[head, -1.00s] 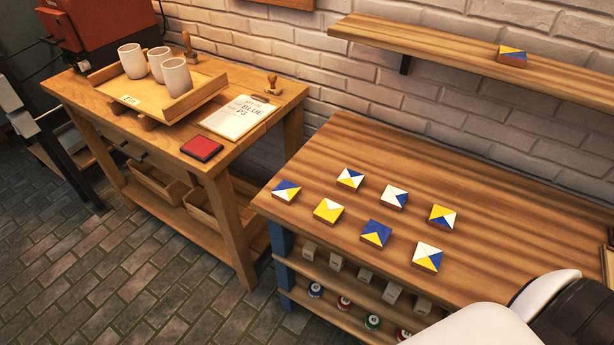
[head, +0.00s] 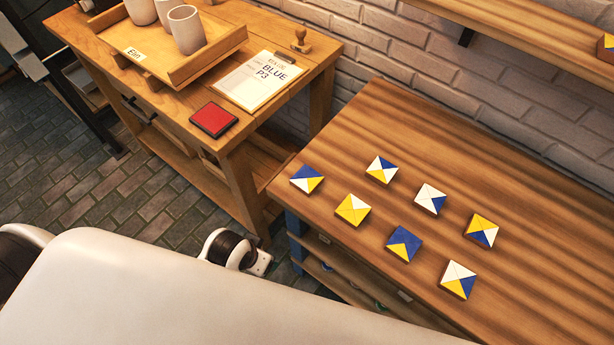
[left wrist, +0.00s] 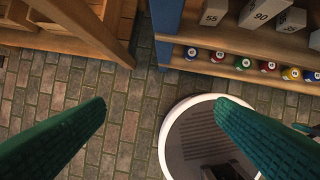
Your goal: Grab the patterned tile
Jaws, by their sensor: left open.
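Several square tiles painted in blue, white and yellow triangles lie on the striped wooden table in the head view. They include a mostly blue tile with a yellow triangle (head: 403,244), a yellow and white tile (head: 353,209), a white and blue tile (head: 431,198) and a blue, white and yellow tile (head: 307,179) at the left corner. My left gripper (left wrist: 162,103) is open and empty in the left wrist view, with its green fingers wide apart above the floor. It is lower than the tabletop and off its left end. My right gripper is not in view.
The tile table (head: 530,215) is clear toward the back. Another table holds a tray (head: 150,62) of cups, a red pad (head: 214,119) and a clipboard (head: 258,82) reading "BLUE P3". A wall shelf (head: 530,35) overhangs. Numbered balls (left wrist: 243,63) and blocks fill the lower shelves.

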